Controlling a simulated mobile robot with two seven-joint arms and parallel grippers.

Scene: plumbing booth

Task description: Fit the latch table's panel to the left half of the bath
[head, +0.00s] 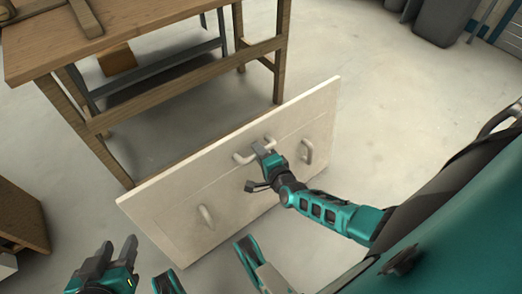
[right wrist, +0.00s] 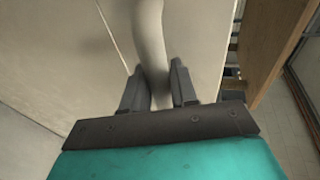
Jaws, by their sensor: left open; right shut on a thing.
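A cream panel (head: 170,204) with a narrow edge and several pale handles is tilted in front of a wooden table. My right gripper (head: 263,149) is shut on the panel's middle handle (head: 244,158). In the right wrist view, the right gripper's fingers (right wrist: 157,82) stand on both sides of this curved handle (right wrist: 149,35). A left handle (head: 206,216) and a right handle (head: 307,151) are free. I cannot tell whether the panel's lower edge touches the floor. My left gripper (head: 119,252) is open and empty at the lower left, apart from the panel. No bath is in view.
The wooden table (head: 150,40) stands close behind the panel, with its legs and lower rail near the panel's top edge. A brown wooden box (head: 22,215) is at the left edge. Dark bins (head: 440,20) stand far back. The floor at right (head: 400,95) is clear.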

